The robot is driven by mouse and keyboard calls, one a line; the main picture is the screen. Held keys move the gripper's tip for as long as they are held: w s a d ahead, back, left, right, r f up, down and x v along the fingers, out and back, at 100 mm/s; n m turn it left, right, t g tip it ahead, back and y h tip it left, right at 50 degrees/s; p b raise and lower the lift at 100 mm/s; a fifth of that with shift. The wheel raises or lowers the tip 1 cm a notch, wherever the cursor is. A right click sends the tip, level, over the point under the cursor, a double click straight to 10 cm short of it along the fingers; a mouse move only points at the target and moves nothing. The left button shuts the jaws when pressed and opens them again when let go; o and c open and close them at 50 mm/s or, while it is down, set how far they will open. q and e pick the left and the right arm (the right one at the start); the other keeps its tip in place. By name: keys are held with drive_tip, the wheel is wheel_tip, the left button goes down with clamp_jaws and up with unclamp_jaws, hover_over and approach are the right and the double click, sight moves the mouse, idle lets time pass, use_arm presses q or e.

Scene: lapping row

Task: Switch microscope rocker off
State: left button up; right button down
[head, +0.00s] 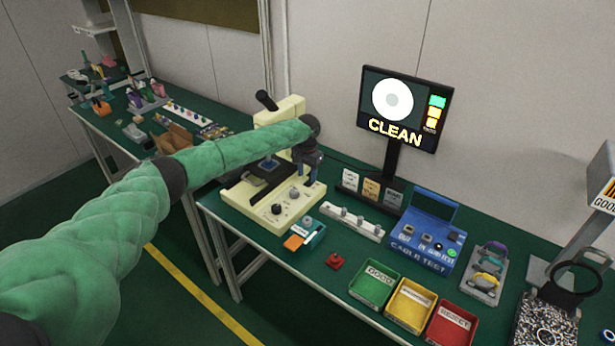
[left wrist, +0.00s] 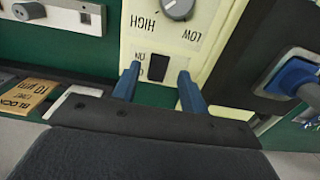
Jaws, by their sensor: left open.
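The cream microscope (head: 237,196) stands on the green bench, and part of its base (left wrist: 205,22) fills the middle of the left wrist view. A black rocker (left wrist: 158,67) sits in that base, with small lettering beside it; I cannot tell which way it is tipped. My left gripper (left wrist: 160,88) is open, its blue fingertips on either side of the rocker, with nothing between them but the panel. My right gripper is not in view.
A grey knob (left wrist: 178,6) marked HIGH and LOW is close to the rocker. A CLEAN monitor (head: 405,108) stands behind. A blue cable test box (head: 425,240), white strip (head: 352,223) and green (head: 373,286), yellow (head: 409,305) and red (head: 451,326) bins lie to the right.

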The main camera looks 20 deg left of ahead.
sight(307, 184)
use_arm(q)
drive_tip(key=shift+f, duration=1)
drive_tip(key=shift+s+f+p, duration=0.15)
drive_tip(key=shift+f+p, duration=0.15)
drive_tip(key=shift+f, duration=0.1)
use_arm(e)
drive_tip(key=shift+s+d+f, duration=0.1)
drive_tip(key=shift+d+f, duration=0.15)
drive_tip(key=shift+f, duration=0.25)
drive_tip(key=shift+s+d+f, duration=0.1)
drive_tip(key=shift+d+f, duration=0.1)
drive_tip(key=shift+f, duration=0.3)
use_arm(q)
drive_tip(key=shift+f, duration=0.1)
